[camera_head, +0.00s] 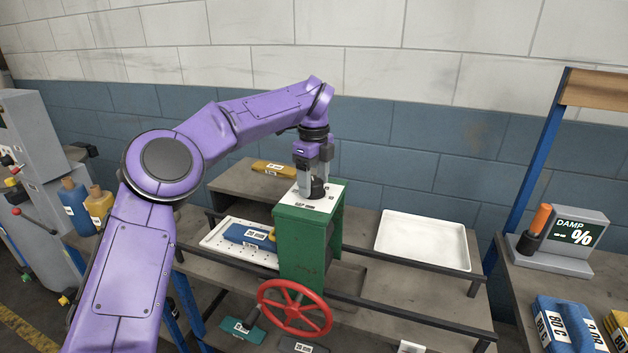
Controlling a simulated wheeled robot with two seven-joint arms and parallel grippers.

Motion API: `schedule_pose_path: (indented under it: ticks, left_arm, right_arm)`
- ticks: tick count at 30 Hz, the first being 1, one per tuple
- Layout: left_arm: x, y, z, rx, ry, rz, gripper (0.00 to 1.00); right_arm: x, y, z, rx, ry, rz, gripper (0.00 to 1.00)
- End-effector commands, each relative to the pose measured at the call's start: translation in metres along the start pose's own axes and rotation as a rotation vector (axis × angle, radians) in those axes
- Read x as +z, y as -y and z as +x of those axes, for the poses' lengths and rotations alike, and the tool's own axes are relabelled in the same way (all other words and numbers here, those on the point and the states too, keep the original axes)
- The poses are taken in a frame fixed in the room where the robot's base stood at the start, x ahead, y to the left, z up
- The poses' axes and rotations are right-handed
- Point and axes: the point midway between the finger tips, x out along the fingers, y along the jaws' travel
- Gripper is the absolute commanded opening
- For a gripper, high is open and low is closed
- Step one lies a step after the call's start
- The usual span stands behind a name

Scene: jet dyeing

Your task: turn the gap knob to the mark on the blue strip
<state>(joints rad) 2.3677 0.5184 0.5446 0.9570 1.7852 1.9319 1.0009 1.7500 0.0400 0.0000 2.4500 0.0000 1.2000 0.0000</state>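The gap knob (318,189) is a dark round knob on the white top plate (327,200) of a green machine (301,245). My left gripper (314,185) points straight down over it, its grey fingers set apart at the knob. I cannot tell whether they press on it. The fingers hide part of the knob, and its pointer cannot be read. A blue strip (246,234) with a white label lies on a white perforated tray (217,243), left of the green machine. The mark on it is too small to make out. My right gripper is out of view.
A red handwheel (295,308) is on the machine's front. A yellow strip (273,169) lies behind, an empty white tray (422,239) to the right. A "DAMP %" display (571,235) stands far right. Blue and yellow bottles (75,208) stand at left.

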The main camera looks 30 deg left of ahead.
Motion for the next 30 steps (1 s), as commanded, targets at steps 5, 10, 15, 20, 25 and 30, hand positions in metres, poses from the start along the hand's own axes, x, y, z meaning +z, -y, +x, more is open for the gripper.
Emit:
schedule_pose_path:
  ticks: [5, 10, 15, 20, 25, 30]
  left_arm:
    - [0.0, 0.0, 0.001, 0.002, -0.001, 0.0, 0.75]
    - [0.0, 0.0, -0.003, 0.002, -0.001, -0.001, 0.75]
    - [-0.001, 0.001, -0.035, 0.0, 0.001, -0.003, 0.75]
    - [0.0, 0.001, -0.076, 0.0, 0.001, -0.003, 0.75]
    - [0.0, 0.0, -0.101, 0.002, 0.0, -0.002, 0.75]
    - [0.0, 0.0, -0.105, 0.002, -0.001, -0.001, 0.75]
  right_arm:
    - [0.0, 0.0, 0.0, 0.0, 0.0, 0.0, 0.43]
    - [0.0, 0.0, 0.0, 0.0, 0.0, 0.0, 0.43]
    - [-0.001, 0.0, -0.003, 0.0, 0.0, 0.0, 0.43]
    - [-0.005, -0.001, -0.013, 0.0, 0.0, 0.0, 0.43]
    - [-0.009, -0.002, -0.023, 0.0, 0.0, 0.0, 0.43]
    - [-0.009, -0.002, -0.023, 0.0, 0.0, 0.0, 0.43]
